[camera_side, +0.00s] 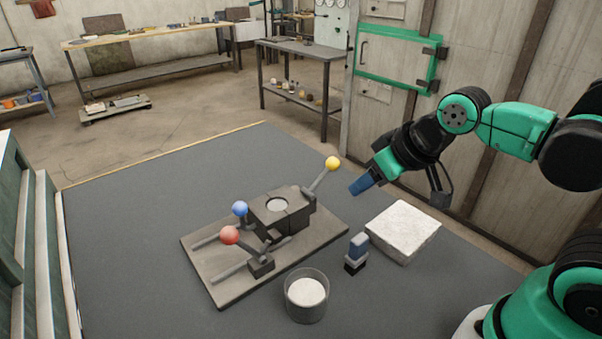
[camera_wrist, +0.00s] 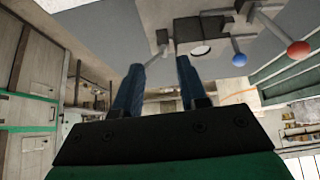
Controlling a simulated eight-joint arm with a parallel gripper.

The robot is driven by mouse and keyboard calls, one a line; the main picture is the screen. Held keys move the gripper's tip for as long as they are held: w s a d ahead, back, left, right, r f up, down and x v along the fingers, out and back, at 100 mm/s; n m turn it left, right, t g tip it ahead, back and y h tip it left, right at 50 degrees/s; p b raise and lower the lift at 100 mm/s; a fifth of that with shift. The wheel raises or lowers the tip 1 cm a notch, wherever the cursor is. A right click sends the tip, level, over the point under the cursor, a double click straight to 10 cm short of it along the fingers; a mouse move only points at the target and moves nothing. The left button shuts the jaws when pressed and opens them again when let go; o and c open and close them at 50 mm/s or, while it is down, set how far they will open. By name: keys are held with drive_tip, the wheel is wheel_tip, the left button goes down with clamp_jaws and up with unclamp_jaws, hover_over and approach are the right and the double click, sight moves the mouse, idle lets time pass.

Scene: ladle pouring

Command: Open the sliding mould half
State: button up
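The dark mould block (camera_side: 283,219) sits on a grey base plate (camera_side: 222,282), with a pale round disc (camera_side: 277,205) in its top. Its halves look together around the disc; the seam is hard to make out. A lever with a yellow knob (camera_side: 332,163) rises at its far right. A blue knob (camera_side: 239,208) and a red knob (camera_side: 229,235) stand at its left. The wrist view also shows the blue knob (camera_wrist: 239,60) and red knob (camera_wrist: 298,48). My gripper (camera_side: 358,187) hangs above and right of the mould, near the yellow knob, its blue fingers apart and empty (camera_wrist: 158,78).
A pale slab (camera_side: 403,230) lies right of the plate, below my gripper. A clear beaker with white contents (camera_side: 306,295) stands in front. The grey mat (camera_side: 130,215) is clear at the left.

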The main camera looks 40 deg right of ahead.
sight(239, 202)
drive_tip(key=o, duration=0.3)
drive_tip(key=w+a+n, duration=0.1)
drive_tip(key=w+a+r+n+g, duration=0.1)
drive_tip(key=w, duration=0.1)
drive_tip(key=w+a+r+n, duration=0.1)
drive_tip(key=n, duration=0.1)
drive_tip(key=shift+w+r+g+y, duration=0.2)
drive_tip(key=shift+g+y, duration=0.1)
drive_tip(key=shift+g, duration=0.1)
drive_tip(key=w+a+f+n+g, duration=0.1)
drive_tip(key=w+a+n, duration=0.2)
drive_tip(key=w+a+f+n+g, duration=0.2)
drive_tip(key=w+a+n, duration=0.1)
drive_tip(key=a, duration=0.1)
drive_tip(key=w+a+f+n+g, duration=0.1)
drive_tip(key=w+a+n, duration=0.2)
drive_tip(key=n, duration=0.1)
drive_tip(key=shift+a+f+g, duration=0.15)
drive_tip(key=shift+f+g, duration=0.05)
drive_tip(key=shift+g, duration=0.2)
drive_tip(key=shift+w+a+f+n, duration=0.15)
drive_tip(key=shift+a+f+n, duration=0.25)
drive_tip(key=shift+f+n, duration=0.15)
drive_tip(key=shift+f, duration=2.7)
clamp_jaws()
